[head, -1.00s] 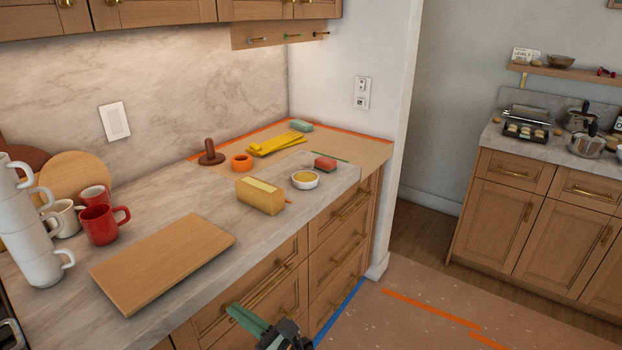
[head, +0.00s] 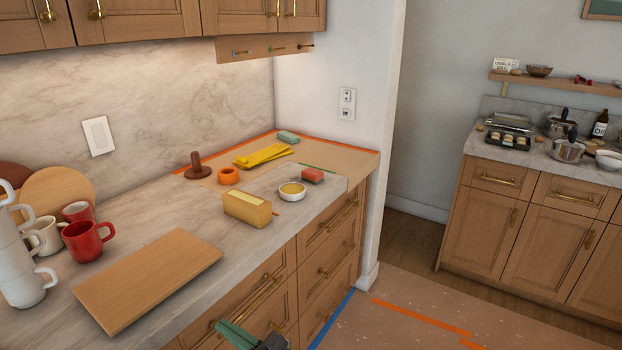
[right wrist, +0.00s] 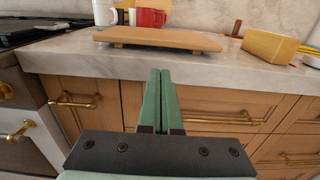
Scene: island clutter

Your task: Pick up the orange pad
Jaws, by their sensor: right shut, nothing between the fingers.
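The orange pad (head: 312,175) is a small reddish-orange block. It lies on the counter near its far right end, just behind a white bowl with yellow contents (head: 291,191). My right gripper (head: 222,326) shows at the bottom of the head view, in front of the drawers, well short of the pad. In the right wrist view its green fingers (right wrist: 160,73) are shut together with nothing between them, pointing toward the counter front. The pad is not seen in the right wrist view. My left gripper is in neither view.
A wooden board (head: 150,278), red mug (head: 88,241) and stacked white cups (head: 22,280) stand on the near counter. A yellow-tan block (head: 247,209), orange ring (head: 228,176), brown stand (head: 196,170) and yellow strips (head: 263,155) lie around the pad. Floor at right is open.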

